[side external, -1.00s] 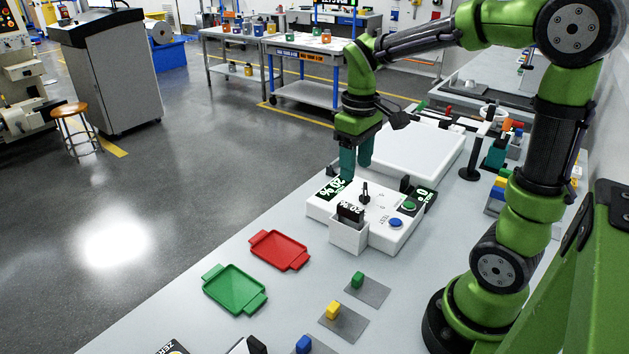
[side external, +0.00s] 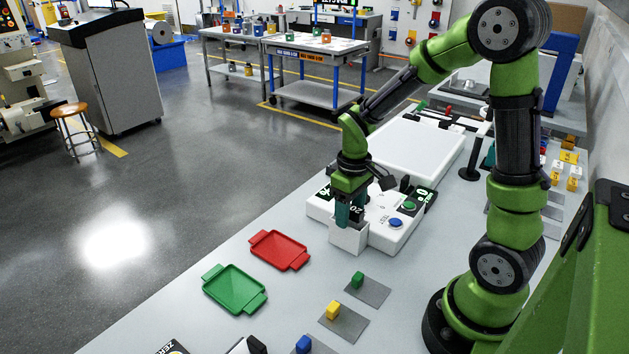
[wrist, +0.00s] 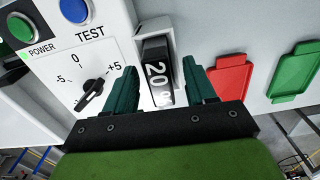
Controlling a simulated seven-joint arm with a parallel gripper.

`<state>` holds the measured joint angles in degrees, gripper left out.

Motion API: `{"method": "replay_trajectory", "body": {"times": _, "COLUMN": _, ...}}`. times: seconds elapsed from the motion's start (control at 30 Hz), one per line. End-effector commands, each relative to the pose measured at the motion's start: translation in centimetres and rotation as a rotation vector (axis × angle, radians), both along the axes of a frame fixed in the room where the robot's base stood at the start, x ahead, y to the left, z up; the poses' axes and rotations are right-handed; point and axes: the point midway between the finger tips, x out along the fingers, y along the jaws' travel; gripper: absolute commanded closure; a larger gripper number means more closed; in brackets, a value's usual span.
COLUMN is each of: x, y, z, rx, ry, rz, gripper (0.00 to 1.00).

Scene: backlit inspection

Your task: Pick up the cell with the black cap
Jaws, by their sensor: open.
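A black block with white figures starting "20" (wrist: 158,82) stands upright in a white holder (side external: 348,238) at the front of the white tester (side external: 385,232). I cannot tell whether it is a cell or a display. My gripper (side external: 349,215) is open and low over the holder. In the wrist view its teal fingers (wrist: 160,70) are on either side of the block, with gaps visible. A black-topped piece (side external: 257,345) is at the bottom edge of the side view, cut off. Green (side external: 357,279), yellow (side external: 333,310) and blue (side external: 303,344) pieces stand near it on grey plates.
A red tray (side external: 279,250) and a green tray (side external: 235,289) lie left of the tester. The tester has a knob (wrist: 90,88), a blue button (side external: 396,222) and a green button (side external: 409,205). A white flat panel (side external: 415,148) lies behind it.

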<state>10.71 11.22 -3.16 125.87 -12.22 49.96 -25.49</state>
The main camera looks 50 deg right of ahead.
Motion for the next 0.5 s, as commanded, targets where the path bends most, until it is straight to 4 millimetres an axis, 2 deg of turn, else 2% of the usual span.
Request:
{"method": "replay_trajectory", "body": {"times": 0.17, "x": 0.00, "y": 0.01, "z": 0.02, "rx": 0.000, "ry": 0.000, "rz": 0.000, "gripper": 0.46}}
{"method": "replay_trajectory", "body": {"times": 0.5, "x": 0.00, "y": 0.01, "z": 0.05, "rx": 0.000, "ry": 0.000, "rz": 0.000, "gripper": 0.98}}
